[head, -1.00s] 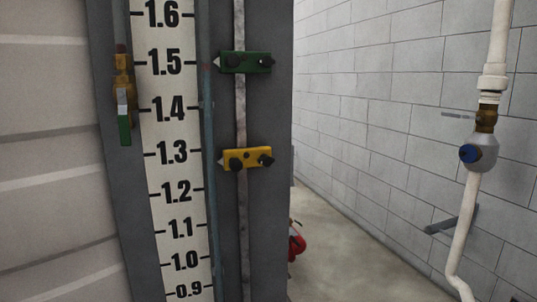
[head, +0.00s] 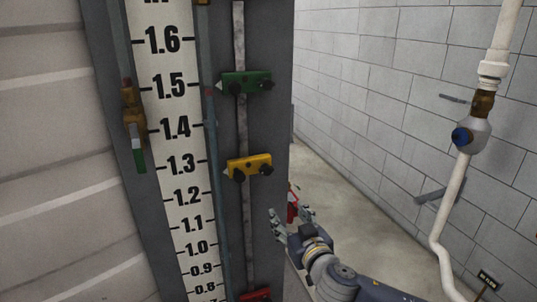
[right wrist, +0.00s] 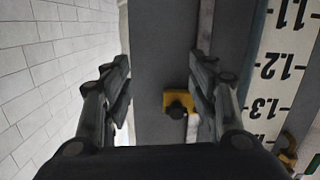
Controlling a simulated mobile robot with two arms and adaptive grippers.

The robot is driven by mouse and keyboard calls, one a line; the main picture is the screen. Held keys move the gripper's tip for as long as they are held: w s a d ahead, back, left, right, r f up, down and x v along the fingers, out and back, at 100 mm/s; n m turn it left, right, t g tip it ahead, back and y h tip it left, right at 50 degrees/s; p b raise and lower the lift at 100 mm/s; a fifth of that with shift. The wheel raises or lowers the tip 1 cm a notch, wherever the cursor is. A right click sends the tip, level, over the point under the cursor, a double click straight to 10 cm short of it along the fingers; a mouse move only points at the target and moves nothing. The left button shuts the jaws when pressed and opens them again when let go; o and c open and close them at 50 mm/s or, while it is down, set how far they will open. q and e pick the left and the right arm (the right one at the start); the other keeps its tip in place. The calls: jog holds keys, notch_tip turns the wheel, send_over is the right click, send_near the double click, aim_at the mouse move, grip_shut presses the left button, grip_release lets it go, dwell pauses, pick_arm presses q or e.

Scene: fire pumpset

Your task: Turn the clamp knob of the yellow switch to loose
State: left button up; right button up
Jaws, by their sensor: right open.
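The yellow switch (head: 250,166) is clamped on a vertical rod beside the white number scale, near the 1.3 mark. I cannot tell from the pictures how tight either is. My right gripper (head: 290,217) is below and to the right of the switch, open and empty, apart from it. In the right wrist view the yellow switch (right wrist: 178,101) shows between the open fingers, nearer the right finger, which hides part of it. My left gripper is not in view.
A green switch (head: 247,82) sits above on the same rod (head: 248,215). A valve with a green handle (head: 139,160) is left of the scale (head: 180,150). Something red (head: 292,205) is behind my gripper.

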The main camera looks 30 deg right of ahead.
jog(key=t, duration=0.2)
send_near(267, 171)
jog(key=b+x, duration=0.6)
jog(key=x, duration=0.2)
jog(key=shift+d+r, duration=0.15)
jog(key=shift+d, duration=0.05)
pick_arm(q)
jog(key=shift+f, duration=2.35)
pick_arm(e)
jog(key=shift+w+d, duration=0.1)
jog(key=shift+w, duration=0.5)
jog(key=c, duration=1.1)
